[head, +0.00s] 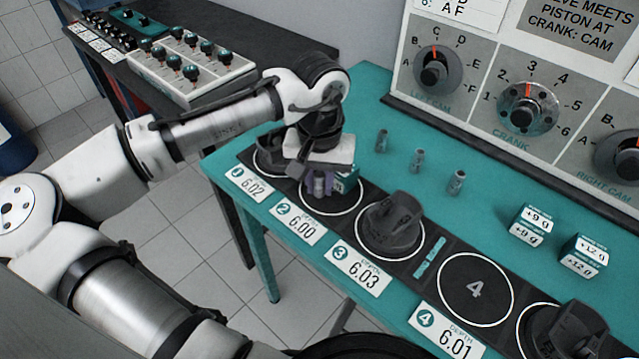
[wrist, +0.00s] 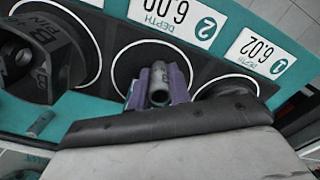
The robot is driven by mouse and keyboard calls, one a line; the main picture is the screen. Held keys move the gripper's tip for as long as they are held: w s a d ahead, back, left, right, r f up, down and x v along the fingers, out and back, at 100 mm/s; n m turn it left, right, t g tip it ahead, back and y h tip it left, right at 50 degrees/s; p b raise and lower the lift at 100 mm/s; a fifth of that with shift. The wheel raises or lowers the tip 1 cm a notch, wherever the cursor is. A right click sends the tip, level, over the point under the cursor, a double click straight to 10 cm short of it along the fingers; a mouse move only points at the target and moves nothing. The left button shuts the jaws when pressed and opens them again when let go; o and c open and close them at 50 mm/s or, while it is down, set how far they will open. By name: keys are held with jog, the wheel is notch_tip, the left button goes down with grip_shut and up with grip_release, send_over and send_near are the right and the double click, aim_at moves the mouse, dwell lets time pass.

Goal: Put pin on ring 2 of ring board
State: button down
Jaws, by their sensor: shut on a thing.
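My gripper (head: 319,184) is over ring 2 (head: 333,213) of the ring board, pointing down. Its purple fingertips (wrist: 158,92) are shut on a grey metal pin (wrist: 158,80), which also shows between them in the head view (head: 319,187). In the wrist view the pin is inside the white circle of ring 2 (wrist: 124,62), with the "2" and "6.00" label (wrist: 178,18) beyond it. I cannot tell whether the pin's lower end touches the board.
Three similar pins (head: 418,160) stand on the teal table behind the board. A dark piston (head: 391,221) sits on ring 3, another dark part (head: 268,157) on ring 1. Weight blocks (head: 531,226) stand at right.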

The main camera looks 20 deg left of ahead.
aim_at(320, 174)
jog(key=shift+f, duration=0.65)
jog(key=shift+f, duration=0.2)
jog(key=c, duration=1.3)
grip_release()
jog(key=shift+r, duration=0.15)
notch_tip(320, 174, up, 12)
jog(key=shift+r+b, duration=0.1)
jog(key=shift+b, duration=0.4)
